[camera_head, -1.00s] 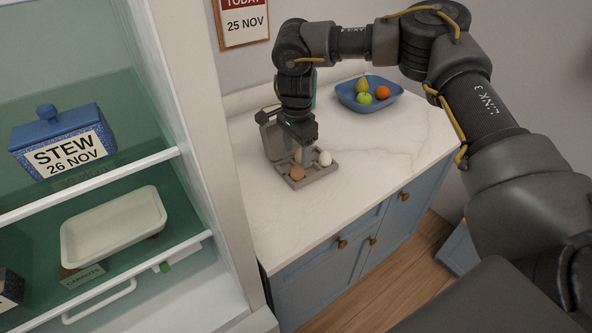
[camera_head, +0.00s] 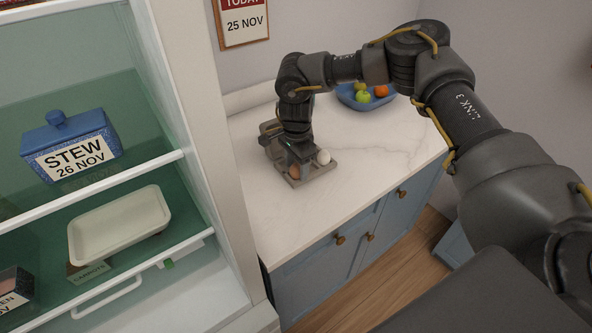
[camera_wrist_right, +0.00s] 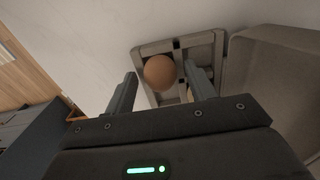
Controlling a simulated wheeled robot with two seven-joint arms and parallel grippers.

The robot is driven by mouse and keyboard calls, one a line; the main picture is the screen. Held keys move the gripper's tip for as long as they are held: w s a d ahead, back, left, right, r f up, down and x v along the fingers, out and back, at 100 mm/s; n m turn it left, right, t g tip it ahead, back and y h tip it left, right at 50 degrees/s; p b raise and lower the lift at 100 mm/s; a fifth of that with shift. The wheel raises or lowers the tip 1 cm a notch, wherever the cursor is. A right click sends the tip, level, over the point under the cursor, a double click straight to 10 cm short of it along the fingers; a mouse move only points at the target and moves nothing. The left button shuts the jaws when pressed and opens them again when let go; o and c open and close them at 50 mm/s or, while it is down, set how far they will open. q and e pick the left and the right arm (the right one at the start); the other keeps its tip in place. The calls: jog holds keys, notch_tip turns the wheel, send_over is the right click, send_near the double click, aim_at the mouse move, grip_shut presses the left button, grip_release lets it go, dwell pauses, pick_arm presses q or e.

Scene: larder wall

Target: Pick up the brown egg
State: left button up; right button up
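The brown egg (camera_head: 294,173) sits in a front cell of the open grey egg carton (camera_head: 322,170) on the counter, partly hidden by my right gripper (camera_head: 302,168). In the right wrist view, the brown egg (camera_wrist_right: 159,72) shows just beyond and between the two spread fingers of my right gripper (camera_wrist_right: 160,82). The gripper is open, pointing down over the carton. Another egg is partly seen low between the fingers. My left gripper is not in view.
The carton's raised lid (camera_wrist_right: 275,85) stands beside the gripper. A blue bowl of fruit (camera_head: 350,99) is farther back on the marble counter (camera_head: 385,150). At left, the open fridge holds a blue stew box (camera_head: 70,143) and a pale tray (camera_head: 120,225). The counter's right side is clear.

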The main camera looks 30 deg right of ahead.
aim_at(296, 163)
jog(key=c, duration=0.8)
jog(key=shift+c, duration=0.2)
jog(key=shift+r, duration=0.15)
jog(key=shift+r+b, duration=0.25)
jog(key=shift+b, duration=0.05)
notch_tip(296, 163, up, 2)
jog(key=shift+r+b, duration=0.1)
jog(key=shift+b, duration=0.65)
jog(key=s+a+r+b, duration=0.3)
jog(key=s+a+r, duration=0.4)
jog(key=s+r, duration=0.3)
jog(key=shift+s+a, duration=0.35)
jog(key=shift+s, duration=0.5)
jog(key=shift+a, duration=0.1)
